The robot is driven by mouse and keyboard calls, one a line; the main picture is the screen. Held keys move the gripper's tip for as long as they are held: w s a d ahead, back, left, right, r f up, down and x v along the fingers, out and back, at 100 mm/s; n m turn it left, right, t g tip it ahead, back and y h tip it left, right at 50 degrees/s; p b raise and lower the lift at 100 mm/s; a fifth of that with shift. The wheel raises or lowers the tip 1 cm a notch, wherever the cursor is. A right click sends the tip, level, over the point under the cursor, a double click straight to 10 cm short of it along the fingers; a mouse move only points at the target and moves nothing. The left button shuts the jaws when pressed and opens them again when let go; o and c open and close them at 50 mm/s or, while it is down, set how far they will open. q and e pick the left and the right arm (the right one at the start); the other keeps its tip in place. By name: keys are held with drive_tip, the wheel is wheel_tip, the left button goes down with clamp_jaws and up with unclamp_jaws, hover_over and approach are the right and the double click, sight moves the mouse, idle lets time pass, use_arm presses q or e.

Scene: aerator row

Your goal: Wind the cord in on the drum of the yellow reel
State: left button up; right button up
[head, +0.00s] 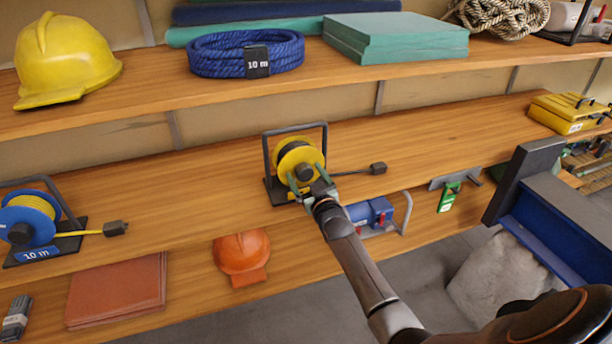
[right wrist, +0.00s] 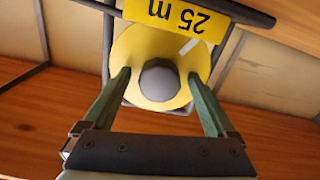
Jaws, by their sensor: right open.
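The yellow reel (head: 298,156) stands in a dark frame on the middle shelf in the head view. A dark cord runs out from it to the right and ends in a black plug (head: 378,168) lying on the shelf. My right gripper (head: 306,187) is at the front of the reel. My left gripper is not in view.
A blue reel (head: 28,222) with yellow cord stands at the lower left. A yellow helmet (head: 62,60), a blue rope coil (head: 245,52) and green boxes (head: 395,38) are on the upper shelf. An orange helmet (head: 241,254) and a blue item (head: 368,213) are below the reel.

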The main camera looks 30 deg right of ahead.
drive_tip(key=shift+s, duration=0.1)
use_arm(q)
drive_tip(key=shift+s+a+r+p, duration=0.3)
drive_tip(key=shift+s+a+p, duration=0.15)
drive_tip(key=shift+p, duration=0.35)
use_arm(e)
drive_tip(key=v, duration=1.2)
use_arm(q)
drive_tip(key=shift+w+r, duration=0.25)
use_arm(e)
drive_tip(key=shift+s+a, duration=0.15)
